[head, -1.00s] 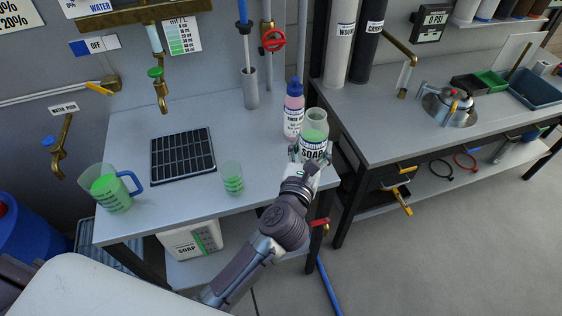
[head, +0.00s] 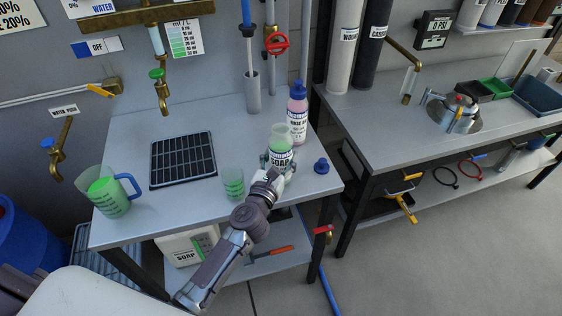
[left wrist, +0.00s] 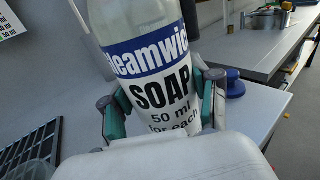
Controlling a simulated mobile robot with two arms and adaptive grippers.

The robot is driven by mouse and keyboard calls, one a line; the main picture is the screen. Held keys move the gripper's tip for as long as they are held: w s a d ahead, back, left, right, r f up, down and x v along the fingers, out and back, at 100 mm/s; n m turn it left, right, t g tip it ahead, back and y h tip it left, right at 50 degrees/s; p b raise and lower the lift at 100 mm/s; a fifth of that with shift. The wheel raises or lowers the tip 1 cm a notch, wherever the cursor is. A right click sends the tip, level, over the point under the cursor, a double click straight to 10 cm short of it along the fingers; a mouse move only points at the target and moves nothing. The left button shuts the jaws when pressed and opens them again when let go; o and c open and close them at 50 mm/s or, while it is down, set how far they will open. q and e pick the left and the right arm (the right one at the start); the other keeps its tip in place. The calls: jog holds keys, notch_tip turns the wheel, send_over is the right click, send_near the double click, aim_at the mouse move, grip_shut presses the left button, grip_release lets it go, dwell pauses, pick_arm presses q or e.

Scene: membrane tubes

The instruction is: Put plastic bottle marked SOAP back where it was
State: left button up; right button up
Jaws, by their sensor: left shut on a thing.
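The plastic bottle marked SOAP (head: 281,143) is clear, with green liquid and a white and blue label, and its top is uncapped. My left gripper (head: 279,164) is shut around its lower part, near the front right of the left table. The bottle is about upright; I cannot tell whether its base touches the table. In the left wrist view the SOAP label (left wrist: 160,90) fills the middle, with a finger on each side. A blue cap (head: 321,166) lies on the table to its right. My right gripper is not in view.
A pink bottle with a blue cap (head: 298,115) stands just behind. A small cup of green liquid (head: 233,183) stands to the left, then a black grid tray (head: 183,158) and a green jug (head: 110,193). Bare tabletop (head: 210,120) lies behind the cup.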

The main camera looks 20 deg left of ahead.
pick_arm(q)
jog(key=shift+f, duration=0.3)
jog(key=o, duration=1.5)
jog(key=shift+r, duration=0.15)
jog(key=shift+s, duration=0.3)
jog(key=s+b, duration=0.1)
jog(key=s, duration=1)
jog(key=shift+s+a+b, duration=0.15)
jog(key=shift+s+b, duration=0.05)
jog(key=shift+b, duration=0.15)
